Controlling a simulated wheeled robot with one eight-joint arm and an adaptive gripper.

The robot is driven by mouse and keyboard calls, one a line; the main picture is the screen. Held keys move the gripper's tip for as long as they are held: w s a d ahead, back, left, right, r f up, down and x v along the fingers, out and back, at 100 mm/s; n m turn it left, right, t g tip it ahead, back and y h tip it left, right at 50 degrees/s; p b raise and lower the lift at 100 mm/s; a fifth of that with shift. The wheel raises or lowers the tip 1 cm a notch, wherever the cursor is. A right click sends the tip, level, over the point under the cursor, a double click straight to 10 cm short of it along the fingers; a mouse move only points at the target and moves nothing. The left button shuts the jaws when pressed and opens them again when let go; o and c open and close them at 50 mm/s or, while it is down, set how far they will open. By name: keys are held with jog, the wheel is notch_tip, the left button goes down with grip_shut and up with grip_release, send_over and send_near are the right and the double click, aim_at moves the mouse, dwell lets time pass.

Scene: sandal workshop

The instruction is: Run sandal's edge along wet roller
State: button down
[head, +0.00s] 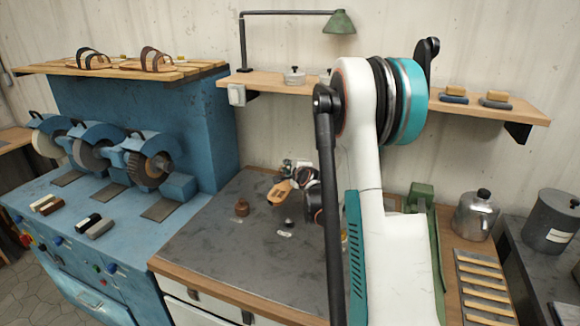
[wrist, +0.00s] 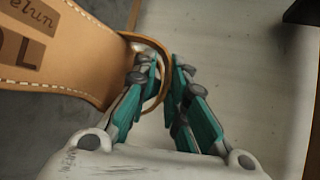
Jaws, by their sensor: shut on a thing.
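The tan sandal (head: 280,192) is held above the dark grey worktop in the head view. In the wrist view the sandal's sole (wrist: 75,50), with dark lettering, fills the upper left. Its tan strap loop (wrist: 155,45) passes between the two fingers of my gripper (wrist: 165,78), which is shut on the strap. In the head view my gripper (head: 302,178) is small and partly covered by my arm. I cannot make out a wet roller in either view; my arm hides part of the bench.
A brown bottle (head: 241,208) and a small white piece (head: 285,234) are on the worktop (head: 215,240). A blue grinding machine (head: 150,165) stands left. A green device (head: 420,195), a metal can (head: 475,215) and a slatted rack (head: 482,280) are right. The front worktop is mostly clear.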

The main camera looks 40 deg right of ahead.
aim_at(290, 188)
jog(key=shift+f+b, duration=1.7)
jog(key=shift+f, duration=1.55)
jog(key=shift+s+d, duration=0.4)
jog(key=shift+s, duration=0.35)
jog(key=shift+a+b, duration=0.2)
jog(key=shift+b, duration=0.15)
jog(key=shift+s+a+f, duration=0.15)
jog(key=shift+s+a, duration=0.1)
jog(key=shift+a, duration=0.4)
jog(key=shift+w+a+b, duration=0.25)
jog(key=shift+b, duration=0.25)
jog(key=shift+s+d, duration=0.15)
jog(key=shift+s, duration=0.1)
dwell(1.6)
jog(key=shift+s+a+b, duration=0.2)
jog(key=shift+a+b, duration=0.1)
jog(key=shift+a, duration=0.2)
